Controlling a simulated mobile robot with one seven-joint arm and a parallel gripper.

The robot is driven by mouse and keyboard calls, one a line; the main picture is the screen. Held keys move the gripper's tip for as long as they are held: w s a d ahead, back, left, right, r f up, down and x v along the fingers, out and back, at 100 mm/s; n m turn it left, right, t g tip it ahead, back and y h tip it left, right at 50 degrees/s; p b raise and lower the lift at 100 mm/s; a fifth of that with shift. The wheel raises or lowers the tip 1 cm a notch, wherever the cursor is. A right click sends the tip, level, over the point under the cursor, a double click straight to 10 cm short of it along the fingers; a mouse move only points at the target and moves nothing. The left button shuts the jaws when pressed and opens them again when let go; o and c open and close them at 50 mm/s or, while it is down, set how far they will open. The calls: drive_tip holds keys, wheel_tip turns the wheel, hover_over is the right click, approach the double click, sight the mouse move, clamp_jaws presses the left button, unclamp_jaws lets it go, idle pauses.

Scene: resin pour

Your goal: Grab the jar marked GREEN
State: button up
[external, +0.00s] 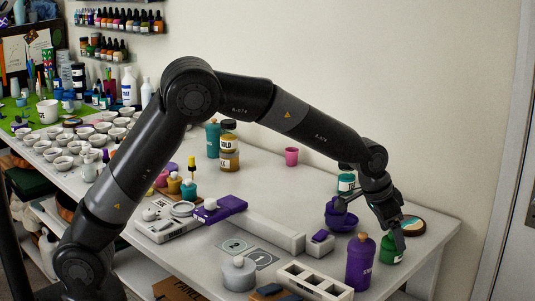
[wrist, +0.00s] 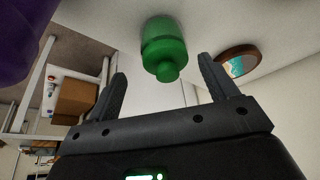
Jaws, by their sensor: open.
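The green jar (external: 391,252) stands on the table near its right end, partly covered by my gripper. In the wrist view the green jar (wrist: 164,45) appears upside down, ahead of and between my fingers, with clear gaps on both sides. I cannot read a label on it. My gripper (external: 374,222) is open and empty, close to the jar. In the wrist view its two fingers (wrist: 162,76) stand wide apart. Whether a finger touches the jar is hard to tell in the external view.
A tall purple bottle (external: 360,263) stands just left of the green jar. A round wood-rimmed piece (external: 412,226) lies behind right. A white compartment tray (external: 313,283) lies at the front.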

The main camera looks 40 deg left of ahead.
sight(391, 250)
drive_tip(key=x, duration=0.5)
drive_tip(key=shift+w+a+f, duration=0.25)
drive_tip(key=shift+a, duration=0.1)
drive_tip(key=c, duration=1.2)
